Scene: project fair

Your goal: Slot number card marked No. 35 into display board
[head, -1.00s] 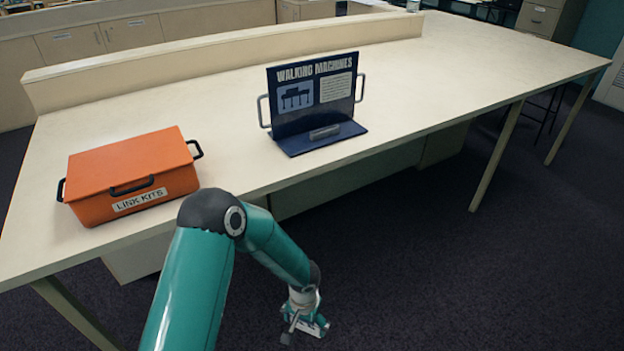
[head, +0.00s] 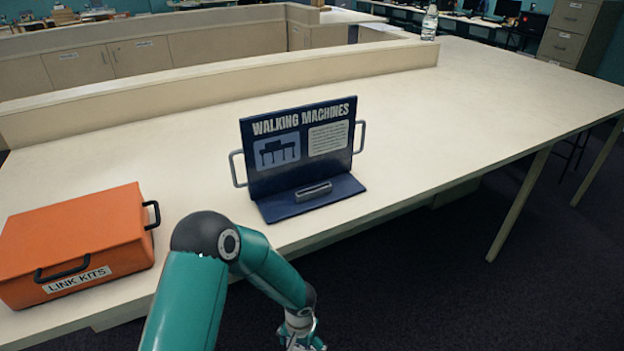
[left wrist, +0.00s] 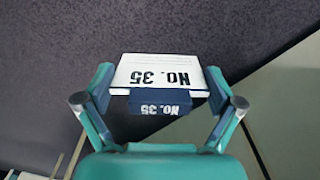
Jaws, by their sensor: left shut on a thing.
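The display board (head: 300,152) is dark blue, headed WALKING MACHINES, and stands upright on the table with a grey handle on each side. A small grey slotted holder (head: 313,191) sits on its base. My left gripper (head: 302,338) is low at the bottom edge of the head view, in front of the table edge. In the left wrist view the left gripper (left wrist: 158,100) is shut on the number card (left wrist: 160,72), white with a dark blue block, marked No. 35 on both and upside down in that view. My right gripper is not in view.
An orange LINK KITS box (head: 75,240) with black handles stands on the table left of the board. A low ledge (head: 200,88) runs behind. A bottle (head: 429,22) stands far back. The table (head: 470,110) right of the board is clear.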

